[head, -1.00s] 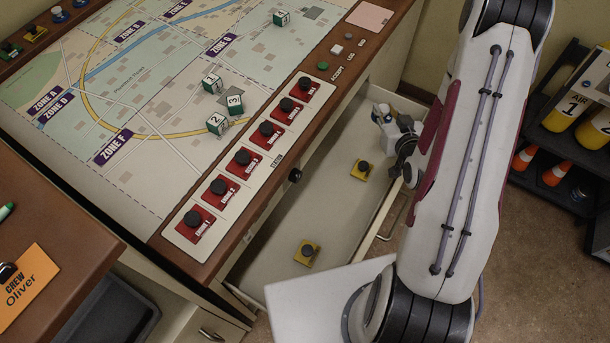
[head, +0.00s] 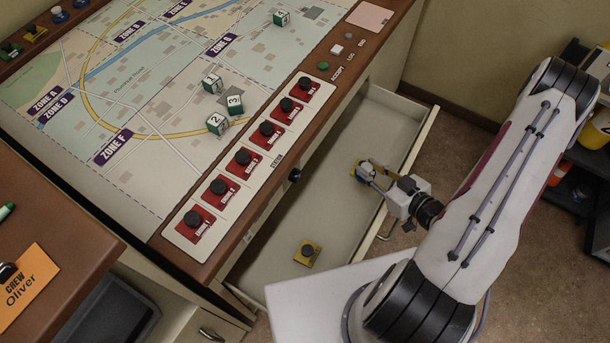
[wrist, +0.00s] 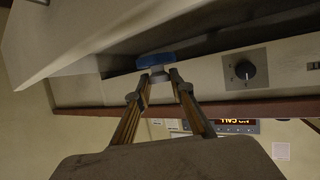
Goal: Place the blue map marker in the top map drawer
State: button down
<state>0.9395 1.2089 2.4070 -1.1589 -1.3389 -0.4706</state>
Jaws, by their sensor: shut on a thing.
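My gripper (head: 368,172) is shut on the blue map marker. In the wrist view the marker's blue base (wrist: 155,60) shows beyond the fingertips, with a grey part between them. In the head view the blue marker (head: 361,174) is small and partly covered by the fingers. It is over the open map drawer (head: 330,190), close to a yellow marker (head: 376,163) that is now mostly hidden. I cannot tell the marker's height above the drawer floor. Another yellow marker (head: 307,253) lies in the drawer's near part.
The console top (head: 150,90) carries a map, several numbered cubes and a row of red-based markers (head: 242,160) along the drawer side. The drawer floor is bare between the yellow markers and at its far end. A dark shelf (head: 580,160) stands at right.

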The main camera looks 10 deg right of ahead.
jog(key=s+a+r+n+g+y, duration=0.3)
jog(key=a+r+n+y, duration=0.1)
jog(key=a, duration=0.5)
jog(key=shift+s+a+r+n+y, duration=0.2)
jog(key=shift+a+r+n+y, duration=0.15)
jog(key=shift+r, duration=0.3)
jog(key=shift+f, duration=2.95)
jog(key=shift+f, duration=2.05)
jog(key=shift+f, duration=0.6)
